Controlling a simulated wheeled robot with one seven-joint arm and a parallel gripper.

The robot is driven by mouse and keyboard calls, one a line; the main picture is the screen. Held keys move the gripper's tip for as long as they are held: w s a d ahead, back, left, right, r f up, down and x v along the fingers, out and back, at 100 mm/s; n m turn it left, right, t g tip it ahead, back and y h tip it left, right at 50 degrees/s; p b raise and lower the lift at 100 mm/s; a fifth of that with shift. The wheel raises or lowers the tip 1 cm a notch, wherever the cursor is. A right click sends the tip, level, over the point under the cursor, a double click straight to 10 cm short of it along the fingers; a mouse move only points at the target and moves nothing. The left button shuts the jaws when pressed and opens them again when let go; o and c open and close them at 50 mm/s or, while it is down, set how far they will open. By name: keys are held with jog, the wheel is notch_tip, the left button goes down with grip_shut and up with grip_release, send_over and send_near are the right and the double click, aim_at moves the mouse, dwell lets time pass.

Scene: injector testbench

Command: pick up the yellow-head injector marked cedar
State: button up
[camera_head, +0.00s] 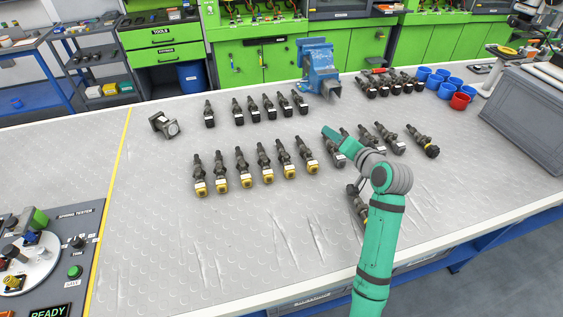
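The label words are too small to read, so I cannot tell which one is marked cedar. Another dark injector (354,193) lies partly hidden behind my green arm.
A blue vise (318,68), blue cups (446,85), a red cup (460,101) and a grey crate (526,112) are at the back and right. A tester panel (88,222) is at left. The front middle is clear.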

jog(key=w+a+n+g+y, duration=0.1)
jog(key=w+a+n+g, duration=0.15)
jog(key=a, duration=0.55)
jog(key=w+a+n+g+y, duration=0.2)
jog(key=a+g, duration=0.1)
jog(key=a, duration=0.5)
jog(key=n+g+h, duration=0.3)
jog(key=g+h, duration=0.3)
jog(key=g, duration=0.3)
send_over(267, 168)
jog(key=shift+t, duration=0.25)
jog(key=f, duration=0.6)
jog(key=shift+a, duration=0.25)
jog(key=shift+d+f, duration=0.15)
jog(key=shift+f, duration=1.2)
jog(key=shift+d+f, duration=0.1)
jog(key=shift+f, duration=1.25)
grip_shut()
